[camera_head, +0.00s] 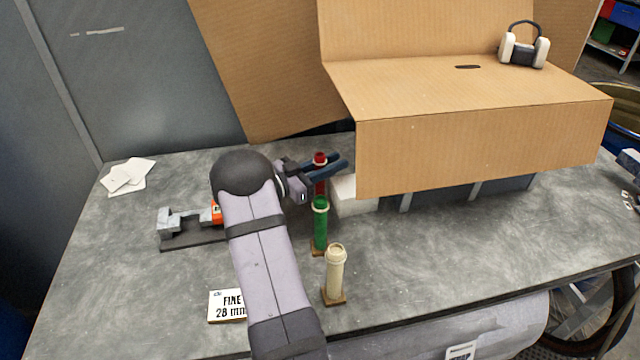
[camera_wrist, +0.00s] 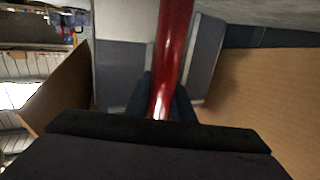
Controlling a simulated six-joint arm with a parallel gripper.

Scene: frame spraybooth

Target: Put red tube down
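The red tube (camera_head: 320,158) stands roughly upright behind the green tube, its top showing above the fingers of my gripper (camera_head: 333,166). In the wrist view the red tube (camera_wrist: 173,50) runs between the two dark fingertips (camera_wrist: 165,98), which close on it from both sides. My gripper is shut on it. The green tube (camera_head: 320,226) and the cream tube (camera_head: 335,268) stand nearer on small wooden bases. The lower end of the red tube is hidden behind the green tube, so I cannot tell whether it touches anything below.
A large cardboard box (camera_head: 470,150) stands at the right, with ear defenders (camera_head: 524,46) on top. A white block (camera_head: 354,196) sits close right of the tubes. A clamp-like tool (camera_head: 190,225) and a "FINE 28 mm" card (camera_head: 226,305) lie left. The table's right front is clear.

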